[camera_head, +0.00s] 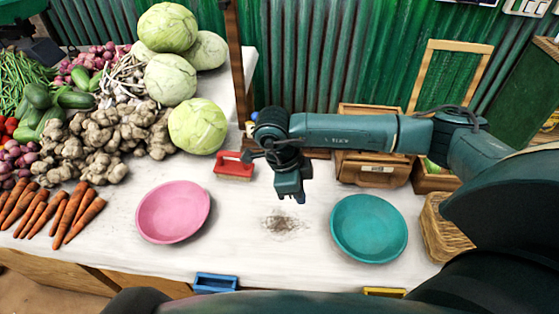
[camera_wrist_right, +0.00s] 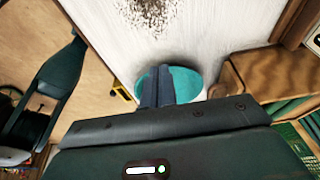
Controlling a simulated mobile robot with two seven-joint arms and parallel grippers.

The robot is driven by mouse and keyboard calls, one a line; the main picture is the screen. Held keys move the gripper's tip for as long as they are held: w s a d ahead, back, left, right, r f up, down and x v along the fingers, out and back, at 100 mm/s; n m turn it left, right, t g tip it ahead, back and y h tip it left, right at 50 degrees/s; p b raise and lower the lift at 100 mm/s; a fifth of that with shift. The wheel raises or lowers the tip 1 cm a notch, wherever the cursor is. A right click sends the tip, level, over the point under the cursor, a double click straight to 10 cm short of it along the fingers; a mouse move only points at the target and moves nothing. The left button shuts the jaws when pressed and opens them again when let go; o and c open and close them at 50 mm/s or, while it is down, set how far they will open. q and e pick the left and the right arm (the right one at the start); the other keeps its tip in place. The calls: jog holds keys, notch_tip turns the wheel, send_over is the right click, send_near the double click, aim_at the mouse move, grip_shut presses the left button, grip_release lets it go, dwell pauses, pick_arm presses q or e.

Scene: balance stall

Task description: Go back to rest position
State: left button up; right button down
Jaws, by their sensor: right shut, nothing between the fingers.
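My right arm reaches in from the right in the head view. My right gripper (camera_head: 299,199) points down above the white table, between the pink bowl (camera_head: 173,211) and the teal bowl (camera_head: 369,228). Its fingers are together and empty; they also show in the right wrist view (camera_wrist_right: 168,82), overlapping the teal bowl (camera_wrist_right: 198,78). A red brush (camera_head: 234,166) lies on the table left of the gripper, apart from it. A patch of dark specks (camera_head: 281,223) lies on the table just below the gripper in the picture. My left gripper is not in view.
Cabbages (camera_head: 198,126), ginger (camera_head: 100,140) and carrots (camera_head: 78,211) fill the table's left side. Blue (camera_head: 215,282) and yellow (camera_head: 384,292) pieces sit at the front edge.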

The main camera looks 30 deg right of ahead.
jog(key=s+a+r+m+g+y, duration=0.1)
jog(key=s+a+y, duration=0.3)
jog(key=a, duration=0.4)
jog(key=s+a+g+y, duration=0.1)
jog(key=s+a+y, duration=0.25)
jog(key=a, duration=0.35)
jog(key=s+a+r+m+g+y, duration=0.1)
jog(key=s+a+g+y, duration=0.15)
jog(key=a+y, duration=0.4)
jog(key=w+a+r+m+t+y+p, duration=0.25)
jog(key=a+r+m+t+y, duration=0.45)
jog(key=r+m+t+y, duration=0.35)
jog(key=w+d+f+m+t+h, duration=0.3)
jog(key=d+m+t+h, duration=0.25)
jog(key=m, duration=0.55)
jog(key=w+d+f+m+t+h, duration=0.3)
jog(key=d+m+t+h, duration=0.25)
jog(key=m, duration=0.65)
jog(key=s+d+f+m+g+h, duration=0.2)
jog(key=s+d+f+m+h, duration=0.1)
jog(key=f, duration=0.4)
jog(key=s+d+f+m+g+h, duration=0.2)
jog(key=s+d+f+m+h, duration=0.2)
jog(key=s+d+f+m, duration=0.1)
jog(key=shift+s+f+m+g, duration=0.15)
jog(key=shift+f+m+g, duration=0.15)
jog(key=shift+f+m, duration=0.45)
